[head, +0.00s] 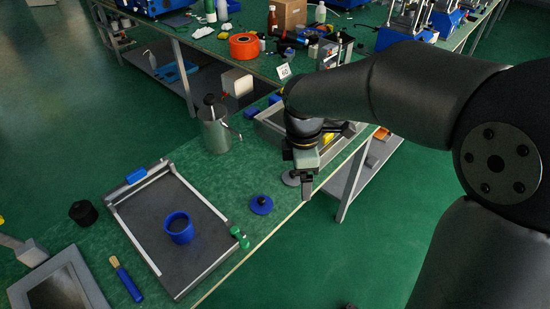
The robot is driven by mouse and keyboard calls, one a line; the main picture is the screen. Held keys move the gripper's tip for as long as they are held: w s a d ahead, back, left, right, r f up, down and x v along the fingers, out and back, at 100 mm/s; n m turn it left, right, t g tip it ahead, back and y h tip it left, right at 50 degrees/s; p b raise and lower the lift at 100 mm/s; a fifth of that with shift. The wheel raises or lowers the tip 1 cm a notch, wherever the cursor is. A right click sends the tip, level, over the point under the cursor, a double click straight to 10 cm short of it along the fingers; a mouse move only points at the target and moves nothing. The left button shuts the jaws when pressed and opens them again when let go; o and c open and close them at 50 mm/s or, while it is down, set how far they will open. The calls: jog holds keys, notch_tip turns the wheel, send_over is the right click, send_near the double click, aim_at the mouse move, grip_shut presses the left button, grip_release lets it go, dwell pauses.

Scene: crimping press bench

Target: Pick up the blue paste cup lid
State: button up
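The blue paste cup lid (262,205), a flat blue disc with a dark knob on top, lies on the green bench near its front edge. The blue paste cup (179,227) stands open on the dark plate of a framed tray (205,250) to the left. My gripper (306,190) points down to the right of the lid, near the bench's front edge, apart from the lid. Its fingers are small and seen from the side, so I cannot tell whether they are open. A grey disc (290,178) lies partly behind the gripper.
A metal pitcher (214,130) stands behind the lid. A grey bin (268,128) is behind my gripper. A green clamp knob (239,236) is at the tray's right edge. A brush (127,279) and a black knob (83,212) lie left. Bench around the lid is clear.

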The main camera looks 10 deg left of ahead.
jog(key=w+a+n, duration=0.4)
jog(key=a+n, duration=0.5)
jog(key=a, duration=0.1)
jog(key=p, duration=0.2)
send_over(261, 199)
jog(key=shift+y, duration=0.4)
jog(key=f, duration=1.1)
jog(key=shift+w+d+f, duration=0.1)
jog(key=shift+d+f, duration=0.15)
jog(key=shift+d, duration=0.05)
jog(key=shift+a+f, duration=0.15)
jog(key=shift+f, duration=1.45)
jog(key=shift+a+f, duration=0.1)
jog(key=shift+f, duration=1.45)
jog(key=c, duration=1.1)
jog(key=shift+r, duration=0.1)
